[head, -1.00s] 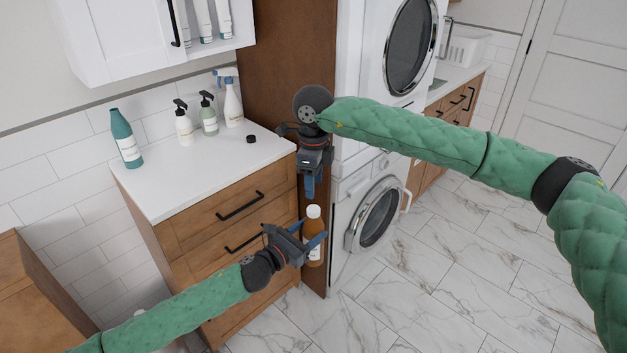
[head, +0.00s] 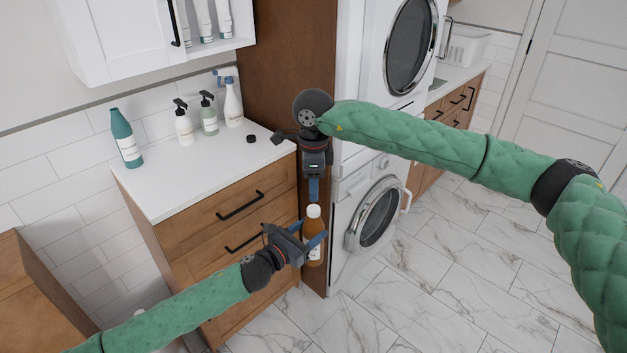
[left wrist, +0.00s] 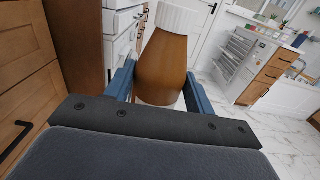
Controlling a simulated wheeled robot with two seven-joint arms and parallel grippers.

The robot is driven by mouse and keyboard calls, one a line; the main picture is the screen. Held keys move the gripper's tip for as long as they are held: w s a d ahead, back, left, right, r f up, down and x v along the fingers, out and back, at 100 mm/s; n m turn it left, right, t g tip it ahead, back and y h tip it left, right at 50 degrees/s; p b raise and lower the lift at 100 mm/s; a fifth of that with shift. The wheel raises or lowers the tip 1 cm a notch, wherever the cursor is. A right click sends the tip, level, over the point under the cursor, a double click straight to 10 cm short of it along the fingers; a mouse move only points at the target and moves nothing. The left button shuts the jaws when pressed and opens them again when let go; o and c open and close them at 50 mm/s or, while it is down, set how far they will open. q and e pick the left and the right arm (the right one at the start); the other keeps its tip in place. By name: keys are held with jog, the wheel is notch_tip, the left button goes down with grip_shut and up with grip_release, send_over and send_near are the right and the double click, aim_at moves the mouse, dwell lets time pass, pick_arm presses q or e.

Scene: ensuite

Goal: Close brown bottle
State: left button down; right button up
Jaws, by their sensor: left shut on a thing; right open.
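The brown bottle (head: 314,244) is upright with a white label and a white cap (head: 314,211) on top. My left gripper (head: 312,243) is shut on the bottle's body, in front of the wooden panel. In the left wrist view the bottle (left wrist: 163,68) stands between the blue fingers, and its ridged white cap (left wrist: 178,18) shows at the top edge. My right gripper (head: 314,196) points down just above the cap. It is open, with its fingertips close to the cap; I cannot tell whether they touch it.
A white counter (head: 190,183) over wooden drawers holds a teal bottle (head: 127,142), two pump bottles, a spray bottle (head: 233,104) and a small black lid (head: 251,139). A washer (head: 374,217) stands to the right. Open marble floor (head: 450,270) lies at the lower right.

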aim_at(313, 208)
jog(key=shift+f, duration=3.6)
jog(key=shift+c, duration=0.5)
jog(key=c, duration=0.9)
jog(key=o, duration=1.1)
jog(key=shift+o, duration=0.2)
notch_tip(313, 208, up, 12)
